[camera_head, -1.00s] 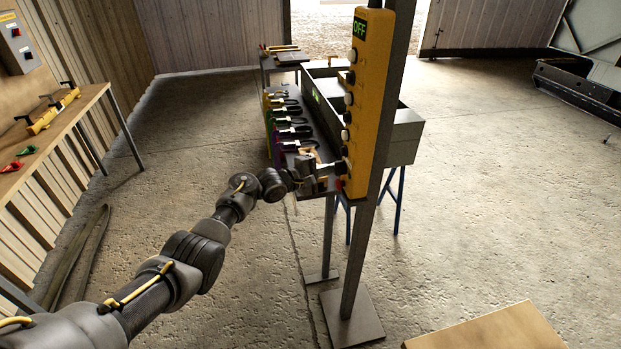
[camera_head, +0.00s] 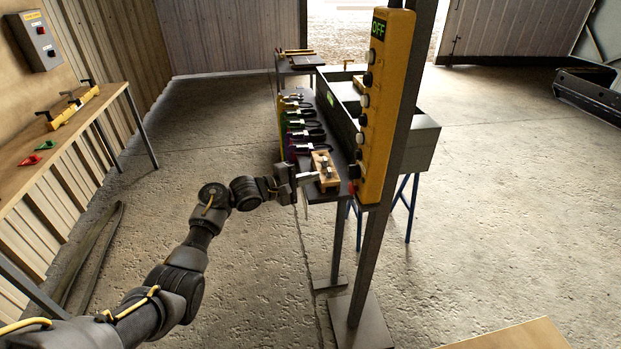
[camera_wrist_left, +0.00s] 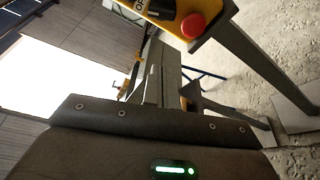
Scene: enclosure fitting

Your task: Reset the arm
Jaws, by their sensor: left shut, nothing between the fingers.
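My left gripper (camera_head: 308,178) is at the end of my left arm, in the middle of the head view. It is shut and empty, just left of a small wooden block with dark parts (camera_head: 325,170) at the near end of the bench. Whether it touches the block I cannot tell. Right of it stands the yellow button panel (camera_head: 385,105) on a grey post, with an OFF display and a column of buttons. In the left wrist view the panel's red button (camera_wrist_left: 193,25) shows near the top. My right gripper is not in view.
The narrow dark bench (camera_head: 335,143) carries several coloured clamp-like tools (camera_head: 302,125). A grey trough (camera_head: 420,140) stands behind the post on blue legs. A wooden wall table (camera_head: 60,140) is at left.

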